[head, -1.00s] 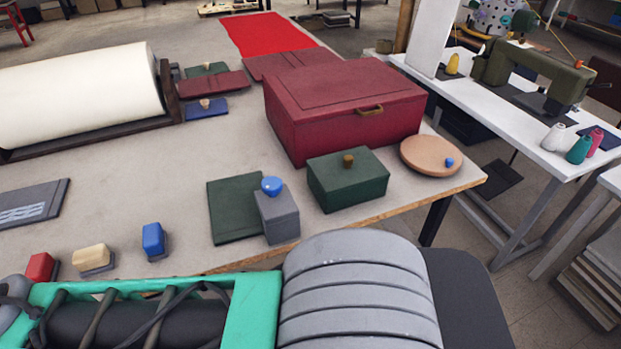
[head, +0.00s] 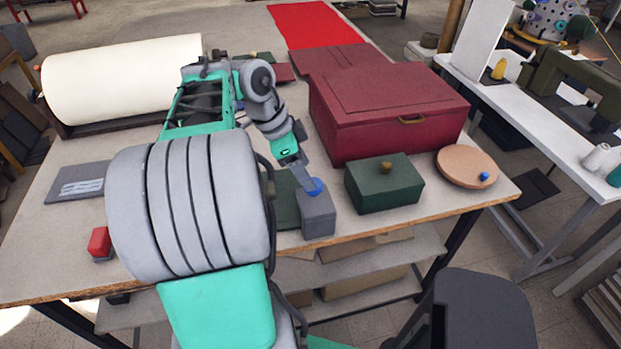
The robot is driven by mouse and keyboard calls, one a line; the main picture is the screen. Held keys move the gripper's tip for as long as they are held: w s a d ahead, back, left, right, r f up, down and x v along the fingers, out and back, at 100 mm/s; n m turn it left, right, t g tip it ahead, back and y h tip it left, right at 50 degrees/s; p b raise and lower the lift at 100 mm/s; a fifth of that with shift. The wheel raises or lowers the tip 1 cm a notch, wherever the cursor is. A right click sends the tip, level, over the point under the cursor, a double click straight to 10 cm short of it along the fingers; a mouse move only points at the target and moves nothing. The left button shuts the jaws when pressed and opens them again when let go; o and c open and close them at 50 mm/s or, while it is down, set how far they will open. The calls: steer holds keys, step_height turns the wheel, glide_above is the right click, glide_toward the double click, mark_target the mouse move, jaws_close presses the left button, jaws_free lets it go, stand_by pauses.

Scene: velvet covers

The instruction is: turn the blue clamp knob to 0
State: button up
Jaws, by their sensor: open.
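A round blue knob (head: 314,187) sits on top of a grey block (head: 318,214) near the table's front edge. My gripper (head: 308,183) reaches down to the knob from the upper left, its grey finger over part of it. The jaws are open. I cannot tell whether they touch the knob. No dial mark or number can be read on the knob or block, so its setting does not show.
A green lidded box (head: 384,188) stands close right of the block. Beyond it is a round tan disc (head: 467,164) with a small blue knob. A large maroon box (head: 385,112) stands behind. A dark green panel (head: 285,205) lies left of the block.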

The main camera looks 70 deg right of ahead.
steer(key=x, duration=0.4)
steer(key=shift+f, duration=0.15)
steer(key=shift+c, duration=0.5)
steer(key=c, duration=1.2)
